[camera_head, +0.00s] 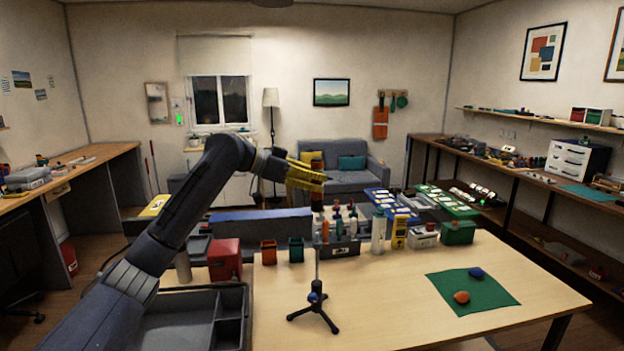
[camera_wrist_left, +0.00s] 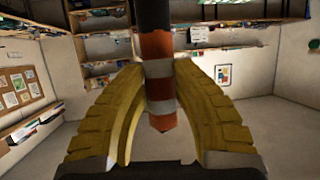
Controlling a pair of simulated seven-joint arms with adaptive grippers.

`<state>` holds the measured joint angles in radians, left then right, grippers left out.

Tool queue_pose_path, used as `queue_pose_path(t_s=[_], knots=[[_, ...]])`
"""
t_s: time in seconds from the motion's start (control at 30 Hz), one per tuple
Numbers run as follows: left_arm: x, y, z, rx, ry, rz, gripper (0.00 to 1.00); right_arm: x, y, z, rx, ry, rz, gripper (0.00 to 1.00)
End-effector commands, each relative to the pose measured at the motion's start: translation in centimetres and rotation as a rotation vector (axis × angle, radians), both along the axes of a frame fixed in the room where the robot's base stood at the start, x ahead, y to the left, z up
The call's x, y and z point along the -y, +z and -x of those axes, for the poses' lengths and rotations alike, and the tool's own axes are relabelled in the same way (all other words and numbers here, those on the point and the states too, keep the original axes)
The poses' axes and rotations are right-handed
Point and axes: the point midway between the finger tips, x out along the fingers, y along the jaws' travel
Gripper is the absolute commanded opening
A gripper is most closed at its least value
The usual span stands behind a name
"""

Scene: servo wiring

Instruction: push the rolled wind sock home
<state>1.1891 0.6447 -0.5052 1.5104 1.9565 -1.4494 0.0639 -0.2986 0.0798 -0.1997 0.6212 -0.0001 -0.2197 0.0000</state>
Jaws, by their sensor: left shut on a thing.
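The rolled wind sock (camera_wrist_left: 158,90) is a slim roll with orange and white bands, a dark upper end and a tapered orange lower end. In the left wrist view it stands between the yellow fingers of my left gripper (camera_wrist_left: 158,75), which are shut on it. In the head view the left gripper (camera_head: 320,179) is above the table, over a small black tripod stand (camera_head: 315,302) with a thin upright pole. My right gripper is not in view.
A rack of bottles (camera_head: 341,249) stands behind the tripod, with orange and teal cups (camera_head: 296,250) to its left. A green mat (camera_head: 491,299) with an orange and a blue lump lies at the right. A grey tray (camera_head: 185,322) is at the left.

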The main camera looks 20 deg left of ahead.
Motion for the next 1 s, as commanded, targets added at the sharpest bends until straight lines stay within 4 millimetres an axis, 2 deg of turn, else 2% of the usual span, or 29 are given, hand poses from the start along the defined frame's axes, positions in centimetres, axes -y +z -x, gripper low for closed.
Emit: queue_pose_path(t_s=[0.57,1.0], knots=[[0.1,0.1,0.2,-0.001,-0.022,-0.002,0.00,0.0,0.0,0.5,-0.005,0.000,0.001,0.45],[0.1,-2.9,0.2,-0.003,-0.022,0.000,0.00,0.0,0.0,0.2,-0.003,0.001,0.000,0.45]])
